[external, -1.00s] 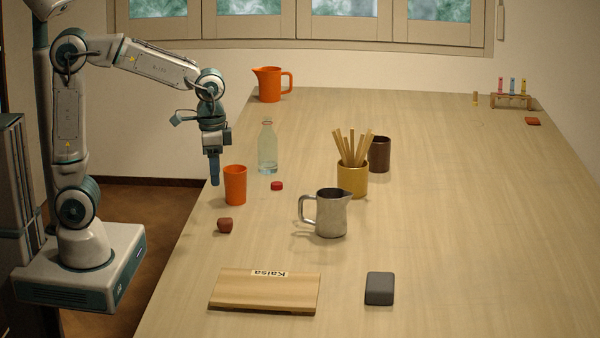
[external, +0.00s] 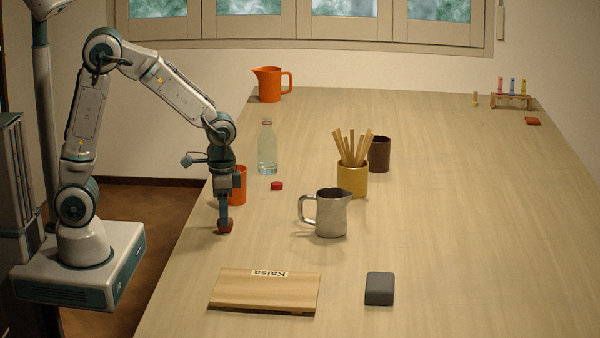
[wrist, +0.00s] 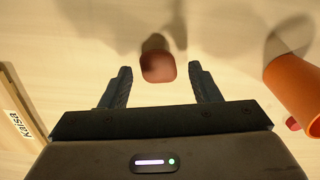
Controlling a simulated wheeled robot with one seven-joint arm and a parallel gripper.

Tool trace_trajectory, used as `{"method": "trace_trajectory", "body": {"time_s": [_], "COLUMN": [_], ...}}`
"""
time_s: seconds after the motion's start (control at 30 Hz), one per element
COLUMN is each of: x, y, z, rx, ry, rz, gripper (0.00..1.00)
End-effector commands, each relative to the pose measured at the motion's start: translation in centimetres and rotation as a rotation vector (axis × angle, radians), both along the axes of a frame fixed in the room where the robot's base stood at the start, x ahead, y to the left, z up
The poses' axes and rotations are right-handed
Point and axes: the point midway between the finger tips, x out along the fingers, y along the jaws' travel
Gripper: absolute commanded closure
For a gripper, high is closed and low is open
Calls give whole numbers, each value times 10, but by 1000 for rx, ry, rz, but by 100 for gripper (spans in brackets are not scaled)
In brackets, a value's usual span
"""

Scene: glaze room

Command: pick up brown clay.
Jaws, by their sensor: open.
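The brown clay (external: 225,228) is a small reddish-brown lump on the table near its left edge. My gripper (external: 223,218) points down right over it in the external view and hides part of it. In the wrist view the clay (wrist: 157,68) lies between and slightly beyond the open fingertips (wrist: 160,72), with a visible gap on both sides. The fingers are not closed on it.
An orange cup (external: 240,186) stands close behind my gripper, at right in the wrist view (wrist: 296,85). A red cap (external: 277,186), glass bottle (external: 267,150) and metal pitcher (external: 331,214) are nearby. A board labelled Kaisa (external: 262,294) lies in front. Table right is largely clear.

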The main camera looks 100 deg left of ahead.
Motion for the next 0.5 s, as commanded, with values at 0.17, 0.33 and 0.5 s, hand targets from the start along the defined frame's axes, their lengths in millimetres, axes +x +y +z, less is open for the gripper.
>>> {"method": "trace_trajectory", "body": {"time_s": [0.17, 0.33, 0.5], "x": [0, 0, 0], "y": [0, 0, 0], "z": [-23, -29, -28], "rx": [-1, -1, -1], "ry": [2, -2, -2], "rz": [-1, -1, -1], "gripper": [44, 44, 52]}}
